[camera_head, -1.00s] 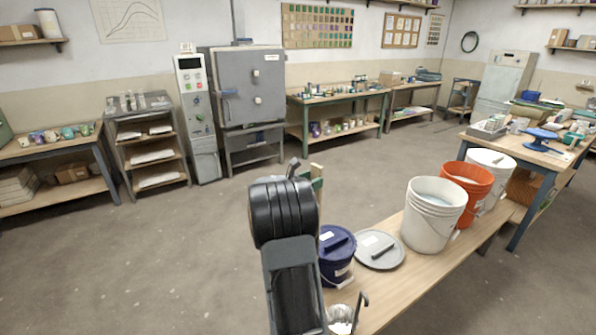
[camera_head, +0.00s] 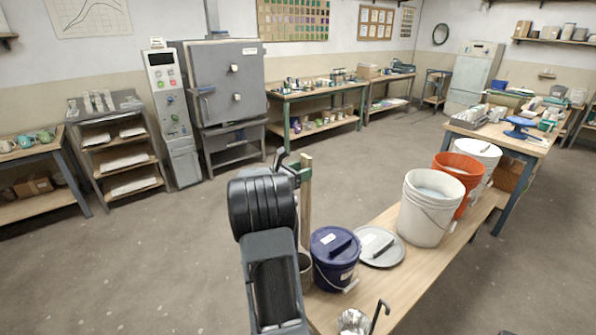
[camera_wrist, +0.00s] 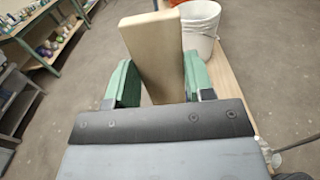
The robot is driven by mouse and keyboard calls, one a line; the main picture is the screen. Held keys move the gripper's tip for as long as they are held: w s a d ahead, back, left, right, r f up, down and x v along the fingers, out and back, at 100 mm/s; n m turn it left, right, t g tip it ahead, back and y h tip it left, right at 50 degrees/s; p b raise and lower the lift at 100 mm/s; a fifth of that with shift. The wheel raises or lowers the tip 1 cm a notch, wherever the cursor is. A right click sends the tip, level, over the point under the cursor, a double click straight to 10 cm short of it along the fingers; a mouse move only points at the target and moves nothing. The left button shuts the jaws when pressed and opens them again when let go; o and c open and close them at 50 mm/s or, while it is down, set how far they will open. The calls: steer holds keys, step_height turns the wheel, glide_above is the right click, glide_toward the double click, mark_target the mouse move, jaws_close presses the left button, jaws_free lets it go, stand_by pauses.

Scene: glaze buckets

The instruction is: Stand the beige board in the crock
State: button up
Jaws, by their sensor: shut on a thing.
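The beige board (camera_head: 306,200) stands about upright in the head view, just right of my arm. My gripper (camera_head: 298,172), with green fingers, is shut on it near its upper end. In the wrist view the board (camera_wrist: 152,50) lies between the two green fingers of my gripper (camera_wrist: 160,82). A dark round vessel (camera_head: 305,263), probably the crock, shows at the left end of the bench below the board. My arm hides most of it. I cannot tell whether the board's lower end is above it or inside it.
On the wooden bench (camera_head: 390,290) stand a lidded navy bucket (camera_head: 334,265), a grey lid (camera_head: 378,247), a white bucket (camera_head: 427,215), an orange bucket (camera_head: 462,172) and another white bucket (camera_head: 485,157). A metal vessel (camera_head: 354,321) is near the front. Floor left of the bench is clear.

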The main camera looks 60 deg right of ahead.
steer(key=b, duration=0.6)
glide_above(304, 206)
steer(key=a, duration=0.1)
steer(key=shift+w+a+f, duration=0.1)
steer(key=shift+f, duration=2.05)
steer(key=shift+w+a+f, duration=0.1)
steer(key=shift+f, duration=2.1)
steer(key=shift+f+b, duration=2.4)
steer(key=shift+f, duration=0.9)
steer(key=o, duration=1.2)
steer(key=shift+c, duration=0.4)
